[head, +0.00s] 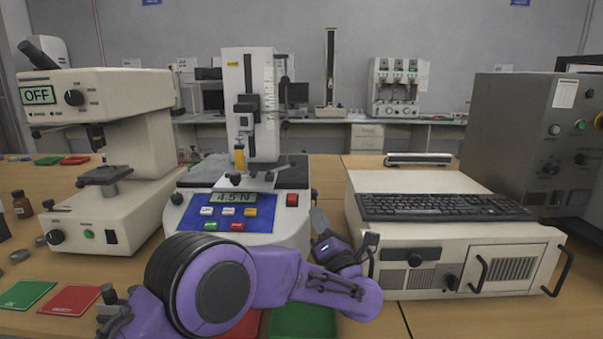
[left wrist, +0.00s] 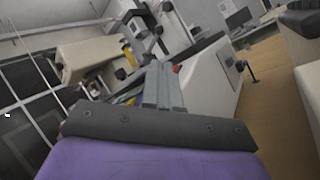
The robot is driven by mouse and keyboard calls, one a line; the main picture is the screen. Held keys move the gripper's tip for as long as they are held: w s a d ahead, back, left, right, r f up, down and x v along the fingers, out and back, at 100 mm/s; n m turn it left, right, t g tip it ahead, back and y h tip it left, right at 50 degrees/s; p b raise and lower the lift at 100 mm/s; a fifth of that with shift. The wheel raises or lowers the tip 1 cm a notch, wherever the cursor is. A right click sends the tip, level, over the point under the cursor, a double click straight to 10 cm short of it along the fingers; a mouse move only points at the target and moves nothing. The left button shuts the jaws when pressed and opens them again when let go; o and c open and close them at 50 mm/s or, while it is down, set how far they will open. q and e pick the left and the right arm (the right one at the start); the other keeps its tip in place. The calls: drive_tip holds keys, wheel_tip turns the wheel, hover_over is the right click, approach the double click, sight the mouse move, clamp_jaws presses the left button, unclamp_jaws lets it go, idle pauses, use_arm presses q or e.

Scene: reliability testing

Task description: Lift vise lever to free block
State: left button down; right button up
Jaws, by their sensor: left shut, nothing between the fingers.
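A force tester (head: 262,110) with a display reading 4.5 N stands in the middle of the bench. A small vise (head: 250,182) sits on its dark platform, below a yellow-handled plunger (head: 239,157). A thin metal lever (head: 277,170) seems to stick up at the vise's right side. The block cannot be told apart from the vise. My left gripper (head: 318,216) is at the tester's front right corner, apart from the vise, with its grey fingers pointing up. In the left wrist view its fingers (left wrist: 161,80) are together and empty. My right gripper is not in view.
A beige computer with a black keyboard (head: 445,207) stands close to the right of my left gripper. A microscope-like tester (head: 100,200) showing OFF stands at the left. Red (head: 70,300) and green (head: 25,294) pads lie at the front left.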

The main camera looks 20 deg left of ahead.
sight(294, 167)
use_arm(q)
drive_tip(key=shift+d, duration=0.15)
drive_tip(key=p+x, duration=0.2)
drive_tip(key=x, duration=1.2)
drive_tip(key=shift+r+p, duration=0.1)
drive_tip(key=shift+p, duration=0.25)
